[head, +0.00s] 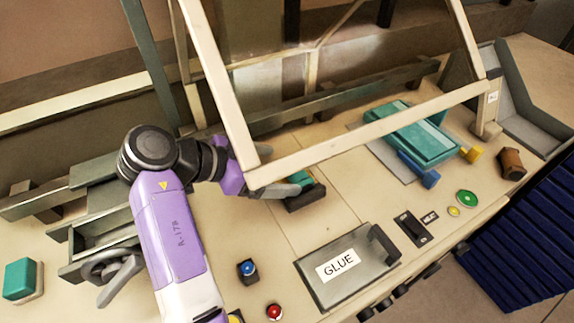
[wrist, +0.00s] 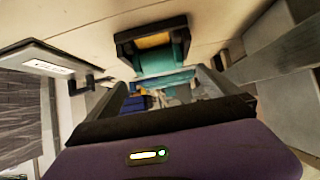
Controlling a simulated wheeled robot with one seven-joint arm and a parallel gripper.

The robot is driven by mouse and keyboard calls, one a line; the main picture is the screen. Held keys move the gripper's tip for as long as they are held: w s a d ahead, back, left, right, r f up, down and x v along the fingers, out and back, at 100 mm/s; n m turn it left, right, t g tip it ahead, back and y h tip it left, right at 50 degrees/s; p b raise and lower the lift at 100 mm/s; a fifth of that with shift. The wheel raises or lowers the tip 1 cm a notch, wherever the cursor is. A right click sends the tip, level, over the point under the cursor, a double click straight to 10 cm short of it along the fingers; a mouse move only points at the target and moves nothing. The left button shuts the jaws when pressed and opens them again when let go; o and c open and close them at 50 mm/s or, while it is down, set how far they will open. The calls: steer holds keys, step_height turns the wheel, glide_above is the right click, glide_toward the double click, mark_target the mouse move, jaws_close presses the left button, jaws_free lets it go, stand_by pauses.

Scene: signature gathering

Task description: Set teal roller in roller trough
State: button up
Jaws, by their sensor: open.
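A small teal piece (head: 303,177), which looks like the roller, is at a small dark open-topped holder (head: 306,198) on the bench, partly hidden by my gripper. In the wrist view the teal piece (wrist: 172,58) shows just ahead of the finger gap, against the dark holder (wrist: 150,36) with a yellow-orange inside. I cannot tell whether it lies fully in the holder or whether this is the trough. My gripper (head: 283,187) is open beside it; its fingers (wrist: 163,88) stand apart either side of the teal piece in the picture. Contact is not clear.
A cream frame (head: 370,135) slants over the bench close to my gripper. A large teal block (head: 425,140) lies behind it. A GLUE-labelled tray (head: 362,282), blue button (head: 248,267) and red button (head: 274,311) are in front. A teal-and-white block (head: 22,280) is far left.

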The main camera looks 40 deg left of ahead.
steer(key=v, duration=0.2)
steer(key=shift+s+a+r, duration=0.15)
steer(key=shift+s+r, duration=0.05)
steer(key=shift+s, duration=0.1)
stand_by(0.3)
